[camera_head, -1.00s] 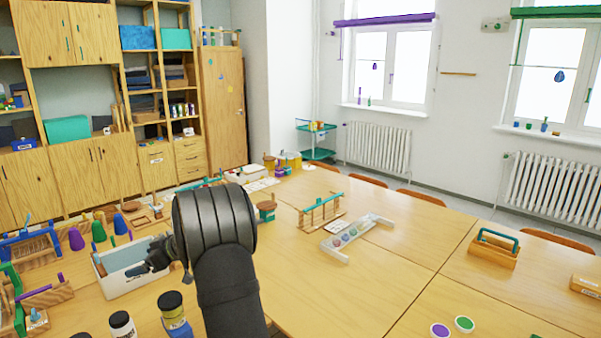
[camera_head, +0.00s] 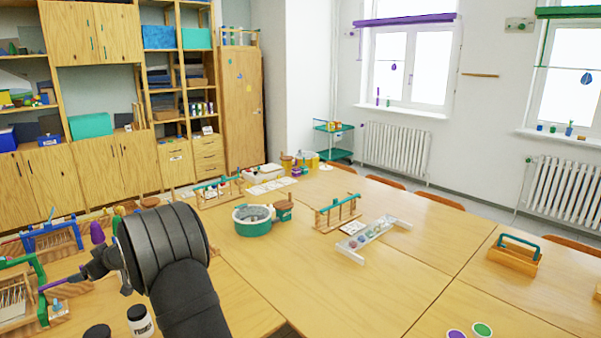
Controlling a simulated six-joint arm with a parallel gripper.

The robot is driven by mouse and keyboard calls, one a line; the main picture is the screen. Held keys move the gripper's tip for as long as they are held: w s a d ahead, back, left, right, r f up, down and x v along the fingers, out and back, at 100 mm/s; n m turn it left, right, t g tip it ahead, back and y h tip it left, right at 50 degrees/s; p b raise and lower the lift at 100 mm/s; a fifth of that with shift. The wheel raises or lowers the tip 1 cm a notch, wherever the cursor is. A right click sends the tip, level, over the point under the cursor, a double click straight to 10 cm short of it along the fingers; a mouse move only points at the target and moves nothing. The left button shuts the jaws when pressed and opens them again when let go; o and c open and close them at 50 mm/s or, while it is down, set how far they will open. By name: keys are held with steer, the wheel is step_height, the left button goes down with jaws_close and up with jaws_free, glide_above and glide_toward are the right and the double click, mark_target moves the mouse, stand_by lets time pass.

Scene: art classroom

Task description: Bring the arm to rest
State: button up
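My arm (camera_head: 165,250) is dark and bent, and rises from the bottom of the head view over the left side of the table. My gripper (camera_head: 84,277) points left, near the craft frames at the left edge. It is small, dark and partly hidden by my arm, so its fingers cannot be told open or shut. No held object can be made out.
Blue (camera_head: 52,240) and green (camera_head: 22,290) craft frames stand left of my gripper. A white jar (camera_head: 140,321) stands just below my arm. A teal tub (camera_head: 253,228) and a wooden rack (camera_head: 337,213) stand to the right. The middle tabletop is mostly clear.

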steer(key=shift+s+a+r, duration=0.1)
steer(key=shift+s+a, duration=0.4)
steer(key=shift+a, duration=0.3)
steer(key=shift+s+a, duration=0.5)
steer(key=shift+a, duration=0.25)
